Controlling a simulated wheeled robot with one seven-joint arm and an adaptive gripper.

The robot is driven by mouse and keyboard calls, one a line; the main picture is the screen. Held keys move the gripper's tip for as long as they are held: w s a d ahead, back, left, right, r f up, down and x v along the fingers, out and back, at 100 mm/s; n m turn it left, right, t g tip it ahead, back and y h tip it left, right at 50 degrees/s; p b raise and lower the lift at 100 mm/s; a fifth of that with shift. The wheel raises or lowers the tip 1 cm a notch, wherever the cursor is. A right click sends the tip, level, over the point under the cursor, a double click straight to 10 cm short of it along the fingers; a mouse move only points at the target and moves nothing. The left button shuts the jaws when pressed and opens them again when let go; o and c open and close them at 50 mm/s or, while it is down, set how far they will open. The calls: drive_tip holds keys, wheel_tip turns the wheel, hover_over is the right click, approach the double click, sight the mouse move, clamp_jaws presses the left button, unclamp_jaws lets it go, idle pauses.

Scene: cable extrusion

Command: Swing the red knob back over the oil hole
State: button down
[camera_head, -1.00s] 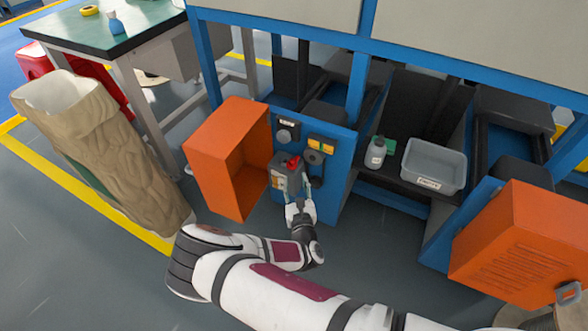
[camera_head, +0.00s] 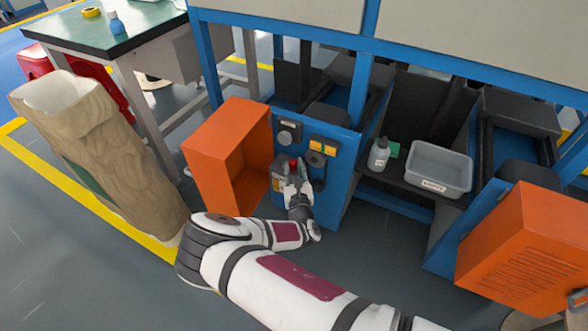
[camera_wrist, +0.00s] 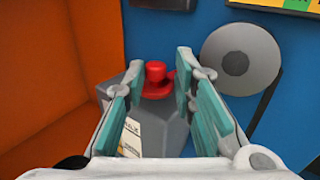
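The red knob (camera_wrist: 157,78) sits on top of a grey box (camera_wrist: 150,133) on the blue machine panel. In the wrist view it stands between and just beyond the fingertips of my gripper (camera_wrist: 157,88). The fingers are spread apart, with a gap on either side of the knob.
An open orange door (camera_head: 215,155) stands left of the panel. A round grey disc (camera_wrist: 240,59) is close to the right finger. A bottle (camera_head: 379,154) and a grey bin (camera_head: 438,168) stand on the shelf to the right.

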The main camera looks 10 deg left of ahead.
sight(283, 164)
drive_tip(key=shift+a+h, duration=0.15)
drive_tip(key=shift+h, duration=0.15)
drive_tip(key=shift+a+m+h+b, duration=0.35)
drive_tip(key=shift+m+h, duration=0.25)
drive_tip(key=shift+m, duration=0.1)
drive_tip(key=h, duration=0.1)
drive_tip(key=m+h+b, duration=0.1)
drive_tip(key=a+m+h+b, duration=0.1)
drive_tip(key=shift+w+f+t+h, duration=0.2)
drive_tip(key=shift+w+t+h, duration=0.05)
drive_tip(key=shift+t+h, duration=0.05)
drive_tip(key=m+h+b, duration=0.1)
drive_tip(key=a+m+h+b, duration=0.1)
drive_tip(key=h+b, duration=0.1)
drive_tip(key=w+m+h+b, duration=0.1)
drive_tip(key=b, duration=0.1)
drive_tip(key=shift+a+g+h, duration=0.2)
drive_tip(key=shift+g+h, duration=0.1)
drive_tip(key=shift+g, duration=0.1)
drive_tip(key=shift+w+a+r+m+g+h+b, duration=0.1)
drive_tip(key=shift+w+a+m+g+h+b, duration=0.1)
drive_tip(key=shift+m+g+h+b, duration=0.5)
drive_tip(key=shift+t, duration=0.3)
drive_tip(key=c, duration=1.5)
unclamp_jaws()
